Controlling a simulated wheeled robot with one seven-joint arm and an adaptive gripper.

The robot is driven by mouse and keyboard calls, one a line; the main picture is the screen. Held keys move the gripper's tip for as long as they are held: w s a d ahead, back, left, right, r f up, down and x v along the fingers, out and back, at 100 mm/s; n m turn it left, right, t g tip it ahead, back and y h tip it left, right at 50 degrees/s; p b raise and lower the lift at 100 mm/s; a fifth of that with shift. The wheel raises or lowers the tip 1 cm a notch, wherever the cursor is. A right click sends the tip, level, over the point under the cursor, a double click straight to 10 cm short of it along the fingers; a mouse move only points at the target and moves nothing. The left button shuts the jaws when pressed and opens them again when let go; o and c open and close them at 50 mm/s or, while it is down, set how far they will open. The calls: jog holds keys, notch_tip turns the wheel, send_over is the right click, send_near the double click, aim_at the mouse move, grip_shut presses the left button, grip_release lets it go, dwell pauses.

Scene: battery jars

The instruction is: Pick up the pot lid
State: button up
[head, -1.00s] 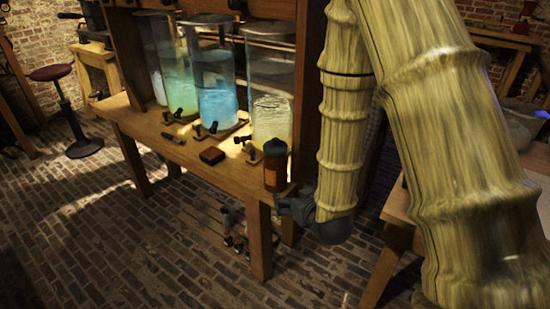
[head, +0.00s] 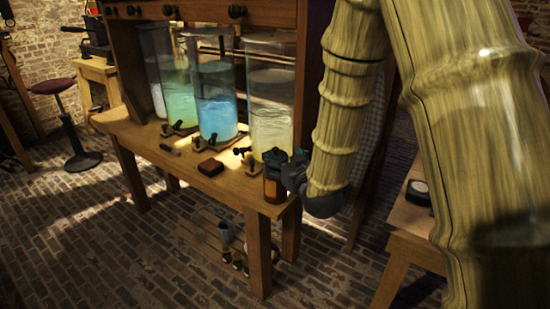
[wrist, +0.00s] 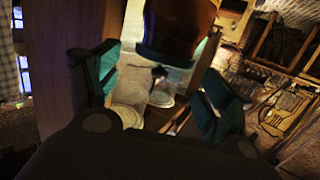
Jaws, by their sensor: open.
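I cannot pick out a pot lid with certainty in either view. Nothing is gripped. Whether a finger touches the bottle cannot be told.
Several glass jars with coloured liquid, including a blue one (head: 215,100) and a pale yellow one (head: 272,120), stand behind. A red-brown block (head: 210,167) lies on the workbench (head: 190,185). A stool (head: 75,130) stands left on open brick floor.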

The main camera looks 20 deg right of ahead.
aim_at(279, 160)
jog(key=shift+w+a+f, duration=0.1)
jog(key=shift+w+f, duration=0.2)
jog(key=shift+w, duration=0.25)
jog(key=shift+w+a+f, duration=0.1)
jog(key=shift+w+f, duration=0.1)
jog(key=shift+w, duration=0.45)
jog(key=shift+w+a+f, duration=0.1)
jog(key=shift+w+f, duration=0.15)
jog(key=shift+w, duration=0.45)
jog(key=shift+w+a+f, duration=0.1)
jog(key=shift+w+f, duration=0.1)
jog(key=shift+w, duration=0.45)
jog(key=c, duration=0.8)
